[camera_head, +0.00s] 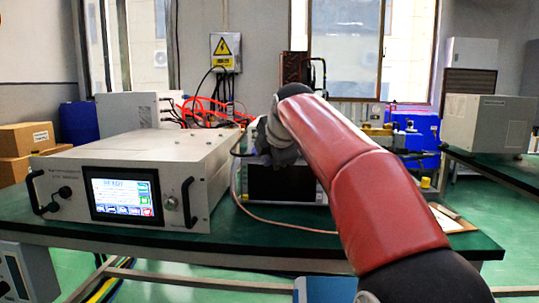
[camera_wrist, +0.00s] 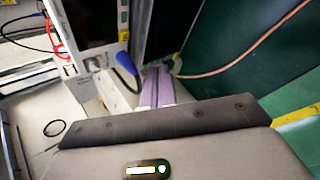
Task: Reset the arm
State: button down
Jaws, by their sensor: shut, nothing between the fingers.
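My red and black arm reaches up from the lower right of the head view. My gripper (camera_head: 277,152) is at its far end, in front of the instrument with a dark screen (camera_head: 285,183), and partly covers it. In the wrist view my gripper's fingers (camera_wrist: 157,84) look closed together, with nothing between them. They point toward a panel with a blue plug (camera_wrist: 126,79). I cannot tell from these views whether they touch anything.
A microwave generator (camera_head: 125,180) with a lit touchscreen (camera_head: 121,196) and black handles stands on the green table (camera_head: 270,240) at left. A cable (camera_head: 290,227) lies on the table. A clipboard (camera_head: 447,218) is at right. Boxes (camera_head: 25,140) are far left.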

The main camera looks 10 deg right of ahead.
dwell(0.3)
jog(key=s+f+m+g, duration=0.2)
jog(key=s+f+m, duration=0.8)
jog(key=s, duration=0.7)
jog(key=s+f+m+g, duration=0.2)
jog(key=s+f+m, duration=0.9)
jog(key=s+f, duration=0.5)
jog(key=s, duration=0.2)
jog(key=shift+s+f+h, duration=0.35)
jog(key=shift+h, duration=0.05)
